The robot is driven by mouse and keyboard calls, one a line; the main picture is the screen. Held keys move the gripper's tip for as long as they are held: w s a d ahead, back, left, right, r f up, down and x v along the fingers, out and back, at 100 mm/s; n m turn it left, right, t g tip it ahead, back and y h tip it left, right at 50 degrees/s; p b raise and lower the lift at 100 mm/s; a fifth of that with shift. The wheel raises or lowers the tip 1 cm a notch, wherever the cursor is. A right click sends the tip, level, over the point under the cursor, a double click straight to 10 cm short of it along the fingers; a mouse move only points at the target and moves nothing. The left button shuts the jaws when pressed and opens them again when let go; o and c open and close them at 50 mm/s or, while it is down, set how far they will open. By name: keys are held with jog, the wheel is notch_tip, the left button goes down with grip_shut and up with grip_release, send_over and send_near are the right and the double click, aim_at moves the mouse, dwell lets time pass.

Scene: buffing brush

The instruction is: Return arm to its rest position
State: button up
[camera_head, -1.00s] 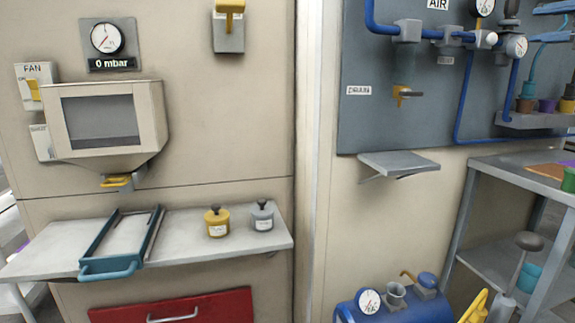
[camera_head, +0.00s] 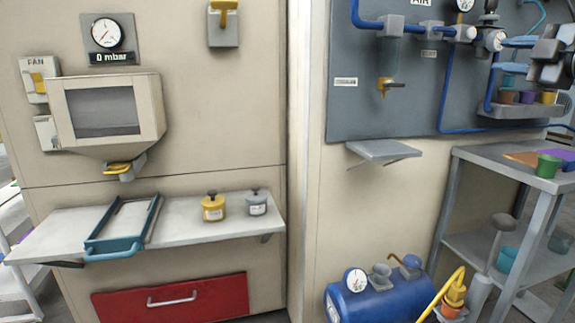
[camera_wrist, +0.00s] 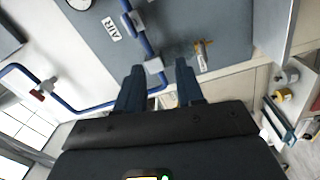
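My gripper (camera_wrist: 160,68) is open and empty in the wrist view. Its two dark fingers stand apart, with a blue pipe (camera_wrist: 145,45) and the grey panel behind them. I cannot tell from this view whether the fingers touch anything, but nothing sits between them. In the head view, a grey and black part of my arm (camera_head: 552,58) shows at the upper right edge, in front of the pipe panel.
A grey panel (camera_head: 405,90) carries blue pipes and gauges. A small shelf (camera_head: 384,151) juts below it. A metal table (camera_head: 490,170) stands right, a blue tank (camera_head: 375,305) on the floor. Left, a shelf (camera_head: 185,220) holds a blue-framed tray (camera_head: 122,228) and two weights.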

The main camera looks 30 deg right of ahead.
jog(key=w+a+f+m, duration=0.2)
jog(key=a+f+m, duration=0.15)
jog(key=f, duration=0.35)
jog(key=w+a+f+m, duration=0.2)
jog(key=a+f, duration=0.2)
jog(key=f, duration=0.4)
jog(key=w+a+f+m, duration=0.2)
jog(key=a+f, duration=0.2)
jog(key=f, duration=0.3)
jog(key=s+a+f+m+g, duration=0.1)
jog(key=s+a+f+m, duration=0.1)
jog(key=s+a+f, duration=0.35)
jog(key=s+a+f+m, duration=0.2)
jog(key=s+a+f, duration=0.1)
jog(key=a+f, duration=0.55)
jog(key=s+a+f+m+g, duration=0.1)
jog(key=s+a+f+m, duration=0.1)
jog(key=s+a+f, duration=0.35)
jog(key=s+a+y, duration=0.1)
jog(key=s+a, duration=0.3)
jog(key=s, duration=0.4)
jog(key=s+a+f+g+y, duration=0.1)
jog(key=s+a+y, duration=0.1)
jog(key=s+a, duration=0.4)
jog(key=s+a+y, duration=0.1)
jog(key=s+a, duration=0.2)
jog(key=s, duration=0.6)
notch_tip(320, 180, up, 15)
jog(key=p, duration=1.5)
